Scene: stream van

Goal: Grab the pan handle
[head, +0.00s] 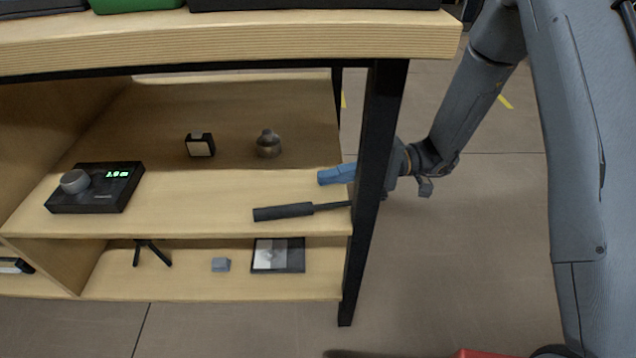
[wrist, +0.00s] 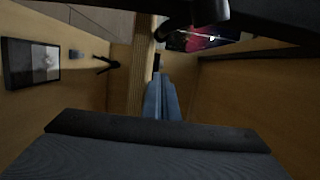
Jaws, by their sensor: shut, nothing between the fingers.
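The pan handle (head: 284,212) is a dark grey grip on a thin rod. It lies across the right end of the upper shelf (head: 215,222) in the head view, with its grip pointing left and its rod running behind the black table leg. My gripper (head: 322,177) reaches in from the right behind that leg. Its blue fingers are together and empty, a little beyond the handle and apart from it. The wrist view shows the closed blue fingers (wrist: 160,84) pointing into the shelf. A dark rounded shape (wrist: 208,12) at its top may be the handle; I cannot be sure.
The black table leg (head: 373,170) stands in front of my wrist. A mini tripod (head: 150,253) and grey card (head: 277,255) are below.

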